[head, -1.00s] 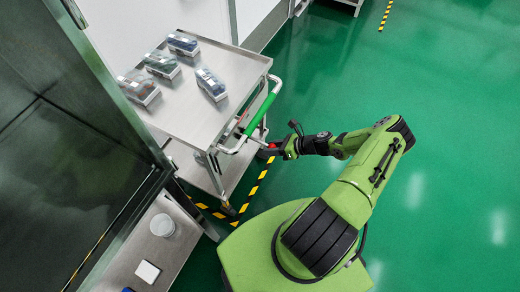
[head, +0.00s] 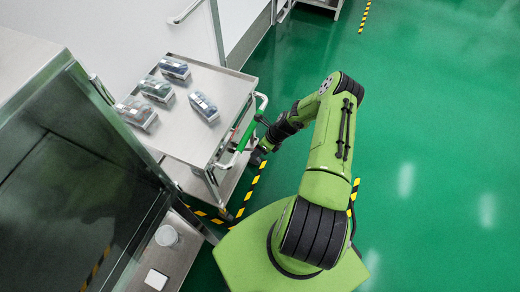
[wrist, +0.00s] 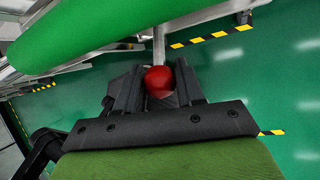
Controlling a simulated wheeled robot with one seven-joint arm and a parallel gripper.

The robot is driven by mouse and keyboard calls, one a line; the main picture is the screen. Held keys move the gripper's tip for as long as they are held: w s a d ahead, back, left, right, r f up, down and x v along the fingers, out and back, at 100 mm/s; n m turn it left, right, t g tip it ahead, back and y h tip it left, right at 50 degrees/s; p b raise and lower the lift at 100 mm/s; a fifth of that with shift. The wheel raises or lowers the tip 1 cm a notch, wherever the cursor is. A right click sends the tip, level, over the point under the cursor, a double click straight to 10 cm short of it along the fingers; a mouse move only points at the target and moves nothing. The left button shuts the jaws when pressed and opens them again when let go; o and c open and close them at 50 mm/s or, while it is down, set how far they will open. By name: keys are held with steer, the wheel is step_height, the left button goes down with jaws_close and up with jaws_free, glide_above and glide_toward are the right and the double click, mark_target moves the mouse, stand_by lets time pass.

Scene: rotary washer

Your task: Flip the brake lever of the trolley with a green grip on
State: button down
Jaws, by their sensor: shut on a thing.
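The trolley (head: 226,79) is a steel cart with a green grip (head: 247,134) on its handle at the near right end. In the wrist view the green grip (wrist: 100,22) crosses the upper left, close to my gripper. The brake lever shows there as a grey rod (wrist: 159,45) ending in a red ball knob (wrist: 159,81). My gripper (wrist: 157,88) is shut on the red knob, with a dark finger on each side. In the head view my gripper (head: 259,156) is just beside and below the green grip, and the knob is hidden.
Several boxed packs (head: 203,107) lie on the trolley top. A steel bench (head: 180,262) with a round white container (head: 167,237) stands at the lower left, beside a dark glass cabinet (head: 75,190). Yellow-black tape marks the floor by the trolley. Green floor on the right is clear.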

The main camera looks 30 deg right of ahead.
steer(key=shift+w+a+r, duration=0.2)
steer(key=shift+w+r, duration=0.05)
steer(key=c, duration=1.1)
jaws_free()
steer(key=shift+c, duration=0.2)
steer(key=o, duration=0.4)
steer(key=shift+s+f, duration=0.1)
steer(key=shift+d, duration=0.1)
steer(key=p+v, duration=0.2)
steer(key=v, duration=1.3)
steer(key=shift+d+r, duration=0.15)
steer(key=shift+r, duration=0.2)
